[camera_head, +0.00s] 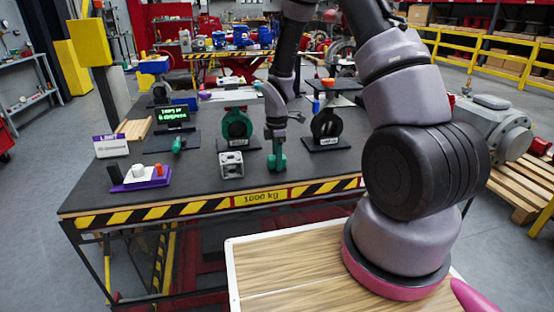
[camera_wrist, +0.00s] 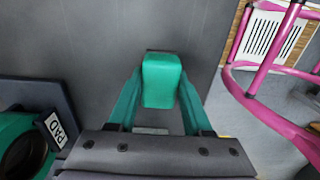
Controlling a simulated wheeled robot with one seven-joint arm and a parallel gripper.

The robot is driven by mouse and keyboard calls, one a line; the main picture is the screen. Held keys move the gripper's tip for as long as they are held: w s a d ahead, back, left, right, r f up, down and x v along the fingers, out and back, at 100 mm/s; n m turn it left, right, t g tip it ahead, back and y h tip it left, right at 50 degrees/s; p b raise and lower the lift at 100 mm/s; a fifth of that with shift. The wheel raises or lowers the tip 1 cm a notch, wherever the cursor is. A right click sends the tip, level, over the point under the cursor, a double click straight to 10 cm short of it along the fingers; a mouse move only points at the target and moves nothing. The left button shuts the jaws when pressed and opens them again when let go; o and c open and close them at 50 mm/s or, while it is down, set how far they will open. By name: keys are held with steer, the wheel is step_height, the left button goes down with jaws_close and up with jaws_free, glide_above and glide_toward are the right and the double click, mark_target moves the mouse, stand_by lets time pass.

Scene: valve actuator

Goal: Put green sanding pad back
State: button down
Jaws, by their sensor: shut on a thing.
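My gripper (camera_wrist: 161,100) is shut on a green block, which I take to be the green sanding pad (camera_wrist: 161,75). The pad sits between the two green fingers in the wrist view, over the dark tabletop. In the head view my gripper (camera_head: 277,160) is low over the front of the table, between two valve stands. Gripper and pad are nearly the same green there, so the pad is hard to tell apart. I cannot tell whether the pad touches the table.
A grey metal block (camera_head: 231,168) stands just left of my gripper. A green valve (camera_head: 236,127) and a dark valve (camera_head: 326,124) stand behind. A small screen (camera_head: 172,115), a purple tray (camera_head: 141,179) and a sign (camera_head: 111,146) are on the left. The table's front edge is striped (camera_head: 200,208).

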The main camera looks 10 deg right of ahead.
steer(key=shift+c, duration=1.6)
jaws_free()
steer(key=s+d+r+m+t, duration=0.1)
steer(key=s+r+m, duration=0.15)
steer(key=r, duration=0.75)
steer(key=s+d+r+m+t, duration=0.15)
steer(key=r+m, duration=0.25)
steer(key=r, duration=0.5)
steer(key=s+d+r+m+t, duration=0.1)
steer(key=s+r+m, duration=0.2)
steer(key=r, duration=0.7)
steer(key=s+d+r+m+t+y, duration=0.1)
steer(key=s+r+m+t, duration=0.1)
steer(key=s+r+m, duration=0.3)
steer(key=s+d+r+m+t+y, duration=0.1)
steer(key=s+r+m, duration=0.4)
steer(key=s, duration=0.5)
steer(key=m, duration=0.2)
steer(key=shift+s+d+m+t, duration=0.15)
steer(key=shift+s+m+t, duration=0.05)
steer(key=shift+m+t, duration=0.15)
